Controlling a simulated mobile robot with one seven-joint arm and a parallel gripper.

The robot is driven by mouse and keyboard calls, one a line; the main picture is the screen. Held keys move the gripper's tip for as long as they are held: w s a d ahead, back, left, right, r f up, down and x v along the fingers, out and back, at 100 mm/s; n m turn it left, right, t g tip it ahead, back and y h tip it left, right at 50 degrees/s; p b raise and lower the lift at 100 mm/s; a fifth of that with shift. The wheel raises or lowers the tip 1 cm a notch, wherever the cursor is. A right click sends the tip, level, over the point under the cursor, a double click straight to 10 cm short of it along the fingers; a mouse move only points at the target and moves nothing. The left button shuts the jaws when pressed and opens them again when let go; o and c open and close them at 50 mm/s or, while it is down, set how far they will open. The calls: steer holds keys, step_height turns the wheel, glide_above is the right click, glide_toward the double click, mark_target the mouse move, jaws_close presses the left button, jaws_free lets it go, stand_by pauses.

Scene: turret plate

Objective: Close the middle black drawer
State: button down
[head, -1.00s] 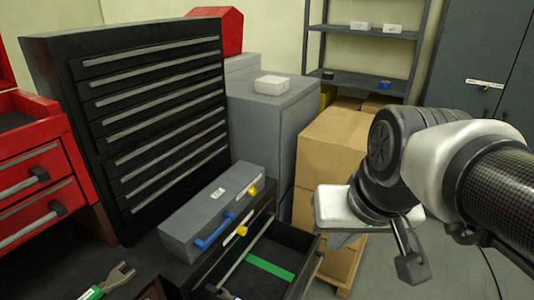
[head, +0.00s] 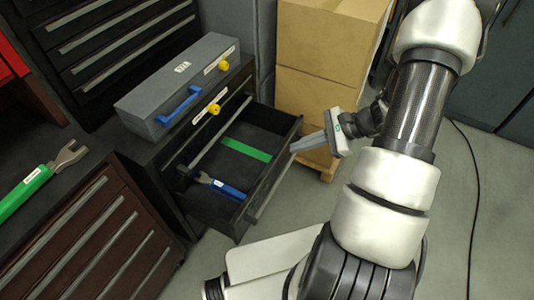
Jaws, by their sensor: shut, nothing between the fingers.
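The open black drawer (head: 272,190) juts out of a low black cabinet (head: 168,158), below a grey toolbox. Inside it lie a green strip (head: 246,150) and a blue-handled tool (head: 222,186). My gripper (head: 296,147) is shut and empty, just beyond the right end of the drawer's front. Its fingers point left toward that front corner. I cannot tell whether they touch it.
A green-handled wrench (head: 35,185) lies on the dark surface at left. Stacked cardboard boxes (head: 320,75) stand behind my gripper. A cable (head: 474,190) crosses the open floor at right.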

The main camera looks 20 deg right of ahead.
steer(key=s+d+f+m+t+b, duration=0.1)
steer(key=d+f+m+t, duration=0.2)
steer(key=f, duration=0.6)
steer(key=s+d+f+m+t+b, duration=0.1)
steer(key=d+f+m+b, duration=0.1)
steer(key=f+m, duration=0.45)
steer(key=n+b, duration=0.1)
steer(key=n, duration=0.1)
glide_toward(269, 172)
step_height(269, 172, down, 2)
steer(key=a, duration=0.2)
steer(key=w+a, duration=0.1)
steer(key=w, duration=0.1)
steer(key=shift+w+a+h, duration=0.35)
steer(key=shift+a+h, duration=0.05)
steer(key=shift+w+a, duration=0.25)
steer(key=shift+w+a, duration=0.1)
steer(key=w+a+b, duration=0.6)
steer(key=w+a, duration=0.9)
steer(key=a, duration=0.1)
steer(key=shift+w, duration=0.25)
steer(key=shift+d, duration=0.15)
